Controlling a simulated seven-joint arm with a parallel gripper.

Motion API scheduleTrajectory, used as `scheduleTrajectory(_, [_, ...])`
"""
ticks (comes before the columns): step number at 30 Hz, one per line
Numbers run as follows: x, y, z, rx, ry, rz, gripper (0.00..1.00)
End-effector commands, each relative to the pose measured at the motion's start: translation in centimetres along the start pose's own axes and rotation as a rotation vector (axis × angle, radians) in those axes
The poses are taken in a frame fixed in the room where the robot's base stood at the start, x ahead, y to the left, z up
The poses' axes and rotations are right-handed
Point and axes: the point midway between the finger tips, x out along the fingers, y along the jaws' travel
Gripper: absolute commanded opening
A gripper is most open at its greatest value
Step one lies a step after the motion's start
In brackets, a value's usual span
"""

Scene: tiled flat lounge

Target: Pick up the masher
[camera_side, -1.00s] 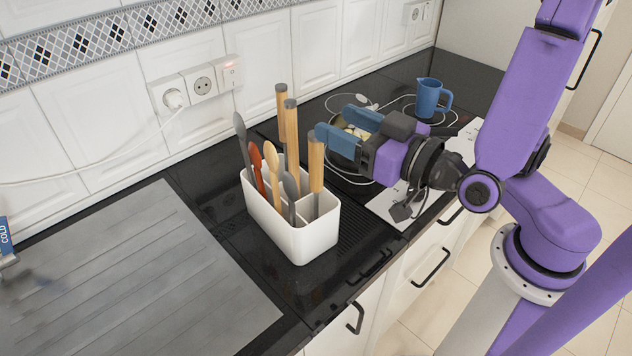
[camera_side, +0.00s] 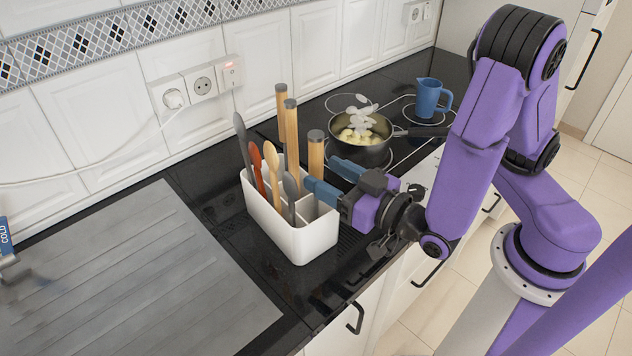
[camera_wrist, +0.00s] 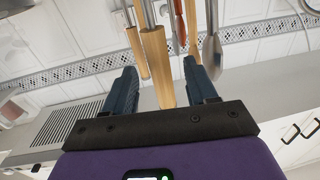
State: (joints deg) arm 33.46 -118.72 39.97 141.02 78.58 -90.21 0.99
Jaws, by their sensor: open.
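Several utensils stand in a white caddy (camera_side: 300,246) on the black counter. The nearest has a thick wooden handle with a grey cap (camera_side: 316,152). Two more wooden handles (camera_side: 291,135) stand behind it. The lower ends are hidden in the caddy, so I cannot tell for sure which is the masher. My gripper (camera_side: 324,174) is open and level at the caddy's right side, its blue fingers pointing at the nearest handle. In the wrist view, that wooden handle (camera_wrist: 158,68) shows upside down between the spread fingertips, apart from both fingers.
A dark spoon (camera_side: 242,140), an orange utensil (camera_side: 257,168) and a wooden spoon (camera_side: 272,165) share the caddy. Behind my gripper, a pot (camera_side: 362,147) with pale chunks stands on the hob, near a blue jug (camera_side: 430,97). A grey drainboard (camera_side: 130,270) lies left.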

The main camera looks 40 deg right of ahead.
Motion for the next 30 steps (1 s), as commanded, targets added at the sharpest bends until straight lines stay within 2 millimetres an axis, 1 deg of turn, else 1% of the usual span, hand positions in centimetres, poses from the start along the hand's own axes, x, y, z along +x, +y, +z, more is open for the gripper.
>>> scheduleTrajectory(6, [3.2, 0.2, 0.0, 0.002, 0.000, 0.008, 0.57])
scheduleTrajectory(9, [4.4, 0.1, 0.0, 0.001, 0.000, 0.005, 0.57])
scheduleTrajectory(13, [5.1, 0.1, 0.0, 0.000, 0.000, 0.002, 0.57])
scheduleTrajectory(20, [5.2, 0.0, 0.0, -0.001, 0.000, 0.001, 0.57])
scheduleTrajectory(21, [5.2, 0.0, 0.0, -0.001, 0.000, 0.001, 0.44])
scheduleTrajectory(23, [5.2, 0.0, 0.0, -0.001, 0.000, 0.001, 0.24])
scheduleTrajectory(24, [5.2, 0.0, 0.0, -0.001, 0.000, 0.001, 0.11])
scheduleTrajectory(25, [5.2, 0.0, 0.0, -0.001, 0.000, 0.001, 0.02])
scheduleTrajectory(26, [5.2, 0.0, 0.0, -0.001, 0.000, 0.001, 0.00])
scheduleTrajectory(30, [5.2, 0.0, 0.0, 0.000, 0.001, 0.001, 0.00])
